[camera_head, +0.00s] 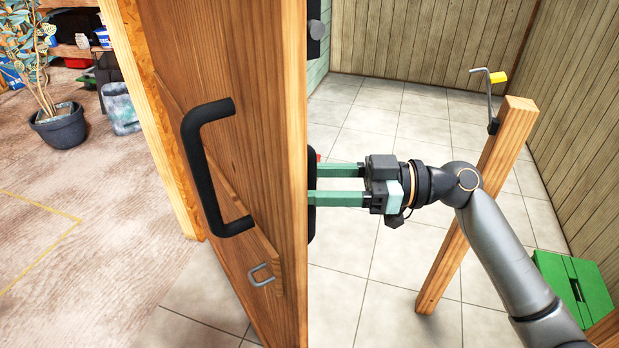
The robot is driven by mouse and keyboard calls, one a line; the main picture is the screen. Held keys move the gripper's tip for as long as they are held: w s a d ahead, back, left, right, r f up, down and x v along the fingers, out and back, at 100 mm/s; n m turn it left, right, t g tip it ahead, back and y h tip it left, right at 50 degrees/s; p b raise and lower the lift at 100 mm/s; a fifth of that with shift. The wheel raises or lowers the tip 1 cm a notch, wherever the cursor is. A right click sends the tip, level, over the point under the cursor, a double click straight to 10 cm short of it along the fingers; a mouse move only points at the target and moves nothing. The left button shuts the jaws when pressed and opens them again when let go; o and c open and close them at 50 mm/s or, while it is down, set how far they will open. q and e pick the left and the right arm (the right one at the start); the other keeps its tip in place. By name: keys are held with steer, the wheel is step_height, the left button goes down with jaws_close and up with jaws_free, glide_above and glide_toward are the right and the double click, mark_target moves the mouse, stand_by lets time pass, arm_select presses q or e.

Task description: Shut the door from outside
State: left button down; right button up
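A black part (312,190), mostly hidden, shows at the door's right side. My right gripper (316,184) is on the right side of the door, its two green fingers pointing left with a gap between them. Their tips reach the black part; I cannot tell whether they touch it. My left gripper is not in view.
A wooden post (476,205) with a yellow-handled crank (489,85) stands right of the door, near my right arm. A green box (572,285) is at the lower right. A potted plant (60,125) stands inside at left. The tiled floor behind is clear.

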jaws_close()
stand_by(0.4)
stand_by(1.0)
